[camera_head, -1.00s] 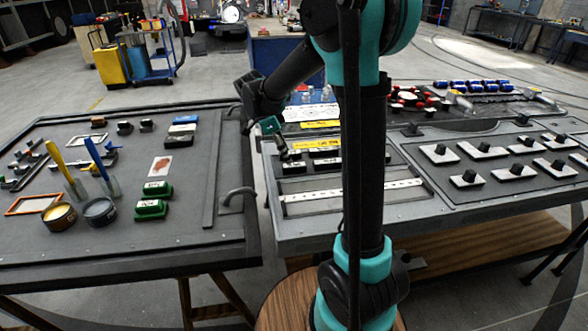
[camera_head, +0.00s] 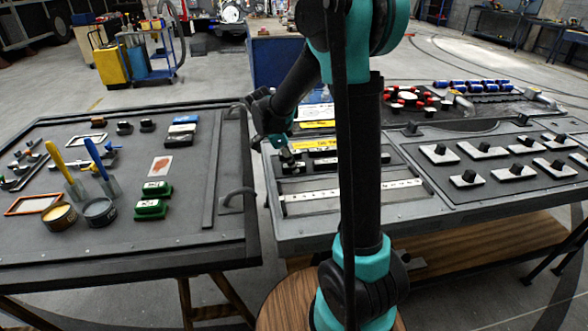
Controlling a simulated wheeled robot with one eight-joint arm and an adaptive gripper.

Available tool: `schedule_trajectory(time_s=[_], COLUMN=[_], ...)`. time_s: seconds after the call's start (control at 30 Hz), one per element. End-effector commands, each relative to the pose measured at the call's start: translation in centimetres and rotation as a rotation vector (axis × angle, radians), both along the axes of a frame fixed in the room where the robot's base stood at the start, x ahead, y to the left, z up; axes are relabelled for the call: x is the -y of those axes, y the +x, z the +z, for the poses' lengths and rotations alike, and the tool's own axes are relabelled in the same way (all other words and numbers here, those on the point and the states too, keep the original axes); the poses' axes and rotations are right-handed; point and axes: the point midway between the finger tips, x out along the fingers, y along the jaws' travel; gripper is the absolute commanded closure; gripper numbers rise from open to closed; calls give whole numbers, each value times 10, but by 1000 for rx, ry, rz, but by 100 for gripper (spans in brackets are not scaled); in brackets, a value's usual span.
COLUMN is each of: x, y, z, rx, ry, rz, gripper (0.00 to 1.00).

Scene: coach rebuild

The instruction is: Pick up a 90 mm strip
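My gripper (camera_head: 286,155) is over the left end of the tray (camera_head: 270,196) on the right-hand bench, pointing down at a row of small black blocks with pale tops. One such block (camera_head: 293,168) lies right under the fingertips. Another, longer block (camera_head: 325,163) lies to its right. The fingers are small and dark, and I cannot tell whether they are open or touching a block. A long white strip with dots (camera_head: 312,195) lies in the tray in front of the blocks. Yellow labels (camera_head: 318,124) lie behind them. My arm hides part of the tray. I cannot tell which piece is the 90 mm strip.
The left bench holds green blocks (camera_head: 151,208), two open tins (camera_head: 99,210), a yellow-handled tool (camera_head: 55,160) and a metal hook (camera_head: 238,196) at its right edge. Several black-knobbed plates (camera_head: 484,149) sit on the right. Red-capped parts (camera_head: 406,97) stand behind.

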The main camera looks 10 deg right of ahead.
Motion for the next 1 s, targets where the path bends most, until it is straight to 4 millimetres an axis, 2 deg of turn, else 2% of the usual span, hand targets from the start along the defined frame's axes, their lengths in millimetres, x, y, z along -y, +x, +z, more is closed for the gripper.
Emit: schedule_trajectory(time_s=[0.03, 0.1, 0.37, 0.57, 0.77, 1.0], x=[0, 0, 0, 0, 0, 0], y=[0, 0, 0, 0, 0, 0], z=[0, 0, 1, 10, 42, 109], rx=[0, 0, 0, 0, 0, 0], ry=[0, 0, 0, 0, 0, 0], rz=[0, 0, 0, 0, 0, 0], gripper=[91, 100, 100, 100, 100, 100])
